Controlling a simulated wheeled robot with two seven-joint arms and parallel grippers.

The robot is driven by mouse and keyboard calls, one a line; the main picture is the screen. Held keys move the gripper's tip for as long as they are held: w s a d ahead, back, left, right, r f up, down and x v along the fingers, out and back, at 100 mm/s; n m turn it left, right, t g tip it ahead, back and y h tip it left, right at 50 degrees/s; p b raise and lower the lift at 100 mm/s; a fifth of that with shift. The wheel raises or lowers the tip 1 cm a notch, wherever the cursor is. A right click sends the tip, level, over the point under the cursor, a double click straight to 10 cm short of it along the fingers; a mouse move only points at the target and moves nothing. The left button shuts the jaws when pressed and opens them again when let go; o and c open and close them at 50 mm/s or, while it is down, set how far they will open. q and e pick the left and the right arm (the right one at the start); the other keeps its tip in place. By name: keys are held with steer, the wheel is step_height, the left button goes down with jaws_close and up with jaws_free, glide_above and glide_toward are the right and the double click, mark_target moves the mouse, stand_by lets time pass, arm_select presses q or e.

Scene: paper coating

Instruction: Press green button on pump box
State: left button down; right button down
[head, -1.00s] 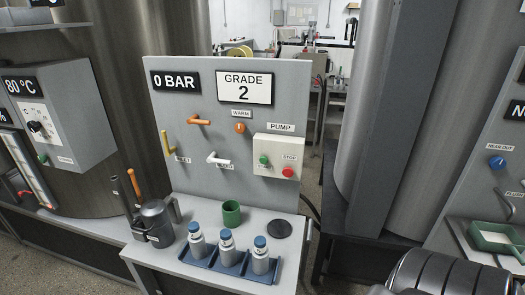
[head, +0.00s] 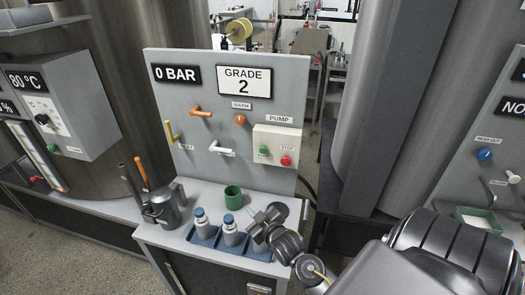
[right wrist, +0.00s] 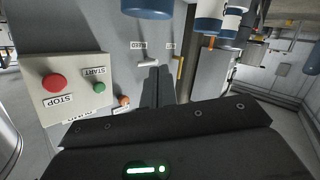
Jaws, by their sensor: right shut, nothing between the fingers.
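The pump box (head: 270,135) is a cream box on the grey panel, under the PUMP label. Its green button (head: 264,150) is left of the red stop button (head: 285,160). My right gripper (head: 262,215) is shut and empty, over the bench by the bottle rack, below and apart from the box. In the right wrist view, turned over, the box (right wrist: 75,110) shows its green button (right wrist: 99,88) and red button (right wrist: 54,84) left of my shut fingers (right wrist: 157,85). My left gripper is out of view.
A blue rack (head: 232,247) holds blue-capped bottles, the right one partly behind my gripper. A green cup (head: 232,194) and a grey jug (head: 163,208) stand on the bench. Handles (head: 200,112) stick out of the panel. Space before the pump box looks clear.

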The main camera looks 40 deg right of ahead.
mark_target(263, 150)
steer(key=w+d+r+n+t+h, duration=0.1)
steer(key=w+d+r+t+h, duration=0.1)
steer(key=w+d+r+t, duration=0.3)
step_height(263, 150, up, 3)
steer(key=shift+w+d+r+t, duration=0.15)
steer(key=shift+w+d+t, duration=0.15)
steer(key=shift+d+t, duration=0.35)
steer(key=shift+d, duration=0.1)
steer(key=w+d+b, duration=0.3)
steer(key=w+d, duration=0.2)
steer(key=d, duration=0.2)
steer(key=shift+b, duration=0.4)
steer(key=shift+d, duration=0.1)
steer(key=shift+w+d, duration=0.1)
stand_by(1.1)
steer(key=shift+w+d, duration=0.25)
